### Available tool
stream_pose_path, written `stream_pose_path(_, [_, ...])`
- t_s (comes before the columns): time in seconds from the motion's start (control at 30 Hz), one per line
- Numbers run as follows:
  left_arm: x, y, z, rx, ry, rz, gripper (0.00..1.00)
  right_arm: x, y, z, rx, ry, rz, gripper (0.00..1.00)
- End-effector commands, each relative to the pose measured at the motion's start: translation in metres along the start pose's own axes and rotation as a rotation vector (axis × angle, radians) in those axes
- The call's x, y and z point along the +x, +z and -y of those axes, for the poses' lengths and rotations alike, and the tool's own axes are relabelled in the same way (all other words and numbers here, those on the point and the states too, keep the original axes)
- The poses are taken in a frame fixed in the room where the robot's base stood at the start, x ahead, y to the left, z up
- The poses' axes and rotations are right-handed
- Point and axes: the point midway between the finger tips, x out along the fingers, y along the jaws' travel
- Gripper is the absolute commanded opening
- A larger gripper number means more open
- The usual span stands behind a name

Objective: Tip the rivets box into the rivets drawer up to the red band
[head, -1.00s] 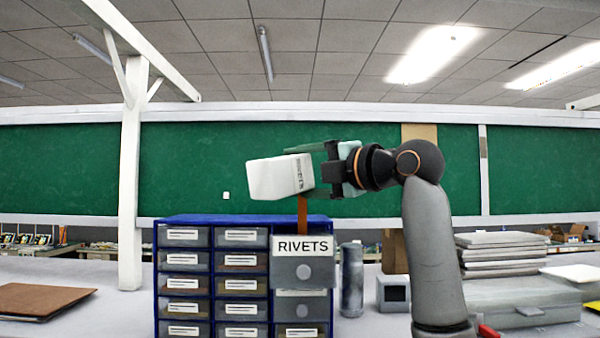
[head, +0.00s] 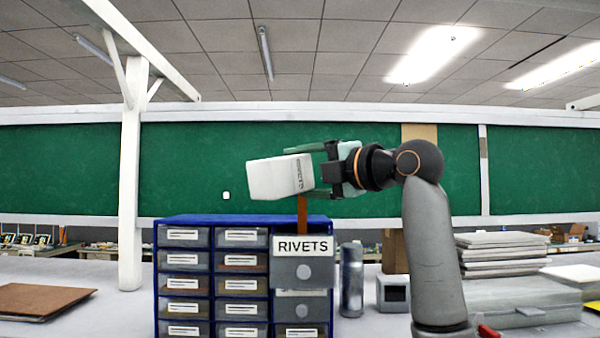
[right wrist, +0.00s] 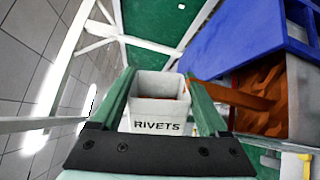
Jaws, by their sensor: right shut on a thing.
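The white rivets box (head: 275,178) is held tipped on its side above the rivets drawer (head: 288,273), which stands pulled out of the cabinet's top right. My right gripper (head: 333,171) is shut on the box; in the right wrist view the green fingers flank the box (right wrist: 158,113), marked RIVETS. A brown-orange stream of rivets (head: 302,213) falls from the box toward the drawer. In the right wrist view the stream (right wrist: 235,96) reaches the drawer, where a brown-orange heap (right wrist: 262,88) lies. I cannot make out the red band. My left gripper is not in view.
The blue cabinet (head: 240,219) holds several small labelled drawers. A grey cylinder (head: 351,280) and a small grey box (head: 393,293) stand right of it. Stacked grey panels (head: 500,252) and a grey case (head: 525,303) lie farther right. A brown folder (head: 42,299) lies at left.

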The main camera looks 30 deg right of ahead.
Motion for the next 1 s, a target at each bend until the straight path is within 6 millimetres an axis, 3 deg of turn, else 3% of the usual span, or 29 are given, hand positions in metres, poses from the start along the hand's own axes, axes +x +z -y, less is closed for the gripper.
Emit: stream_pose_path(1.0, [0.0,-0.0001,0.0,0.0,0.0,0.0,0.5,-0.0006,0.0039,-0.0013,0.123,0.004,0.0,0.02])
